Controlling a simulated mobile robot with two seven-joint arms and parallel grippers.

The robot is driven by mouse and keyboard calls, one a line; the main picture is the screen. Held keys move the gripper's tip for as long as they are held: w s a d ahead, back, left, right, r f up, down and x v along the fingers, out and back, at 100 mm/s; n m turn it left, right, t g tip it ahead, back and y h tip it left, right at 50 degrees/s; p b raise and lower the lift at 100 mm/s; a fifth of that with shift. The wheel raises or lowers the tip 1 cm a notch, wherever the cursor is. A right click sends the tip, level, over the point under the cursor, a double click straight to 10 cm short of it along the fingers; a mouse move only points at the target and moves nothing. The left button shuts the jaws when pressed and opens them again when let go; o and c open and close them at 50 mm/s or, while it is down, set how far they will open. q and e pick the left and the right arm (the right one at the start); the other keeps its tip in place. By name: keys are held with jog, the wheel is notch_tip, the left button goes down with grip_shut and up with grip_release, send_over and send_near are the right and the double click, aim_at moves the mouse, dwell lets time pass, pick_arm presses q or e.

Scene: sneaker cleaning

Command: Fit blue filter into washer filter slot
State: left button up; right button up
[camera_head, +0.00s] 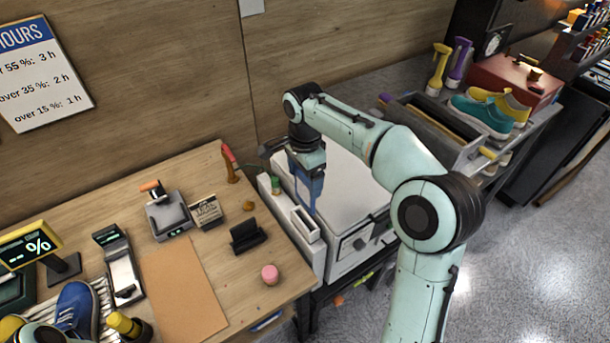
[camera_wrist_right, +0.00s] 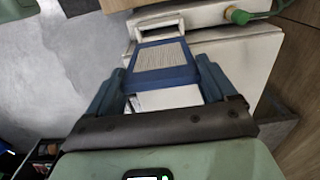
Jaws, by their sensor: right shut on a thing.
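The blue filter (camera_head: 311,187) is a blue frame with a pale pleated panel, seen more clearly in the right wrist view (camera_wrist_right: 163,60). My right gripper (camera_head: 307,160) is shut on it, with one finger on each side in the wrist view (camera_wrist_right: 163,80). The filter hangs roughly upright at the white washer (camera_head: 345,195). The washer's open rectangular filter slot (camera_head: 304,224) is just below and left of the filter in the head view. In the wrist view the slot frame (camera_wrist_right: 161,27) lies just beyond the filter. I cannot tell whether they touch. My left gripper is not in view.
A hose with a green fitting (camera_head: 275,184) is beside the washer. A grey bin (camera_head: 435,130) stands behind my arm.

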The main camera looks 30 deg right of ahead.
jog(key=b, duration=0.2)
send_over(305, 206)
jog(key=shift+w+d+f, duration=0.1)
jog(key=shift+w+f, duration=0.05)
jog(key=shift+f, duration=0.7)
jog(key=shift+w+d+f, duration=0.1)
jog(key=shift+w+f, duration=0.05)
jog(key=shift+f, duration=0.7)
jog(key=shift+w+d+f, duration=0.1)
jog(key=shift+w+f, duration=0.05)
jog(key=shift+f, duration=0.7)
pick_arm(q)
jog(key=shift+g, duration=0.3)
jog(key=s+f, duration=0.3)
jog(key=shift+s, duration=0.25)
pick_arm(e)
jog(key=shift+f, duration=0.35)
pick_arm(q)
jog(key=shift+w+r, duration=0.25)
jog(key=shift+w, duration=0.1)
pick_arm(e)
jog(key=shift+w, duration=0.15)
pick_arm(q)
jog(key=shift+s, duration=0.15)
pick_arm(e)
jog(key=shift+f, duration=0.15)
